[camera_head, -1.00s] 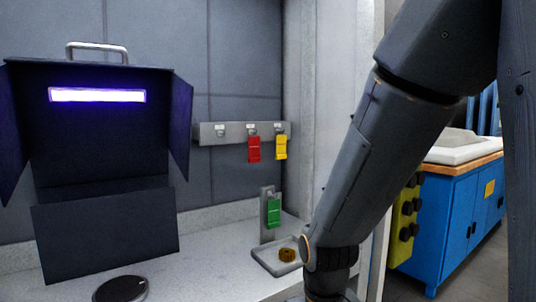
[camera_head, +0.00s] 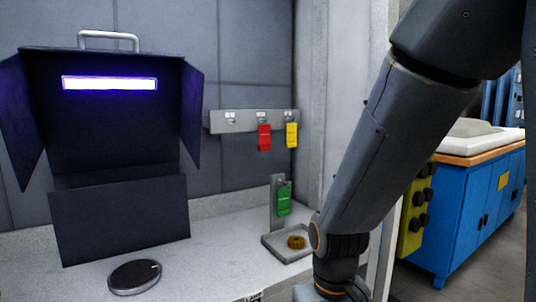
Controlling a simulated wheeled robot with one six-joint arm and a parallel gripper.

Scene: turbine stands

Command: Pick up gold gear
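The gold gear (camera_head: 297,242) is a small, dark gold ring-like piece. It lies in a shallow grey tray (camera_head: 272,249) on the light counter, below a green tag. My arm comes down from the upper right, and its lower end is just right of the tray. My gripper's fingers are outside the bottom of the picture, so I cannot see whether they are open or shut.
A dark box (camera_head: 118,222) with a glowing violet lamp stands at left. A black disc (camera_head: 134,276) lies in front of it. Red (camera_head: 264,138) and yellow (camera_head: 292,135) tags hang from a wall rail; a green tag (camera_head: 284,201) hangs on a post. A blue cabinet (camera_head: 470,210) stands right.

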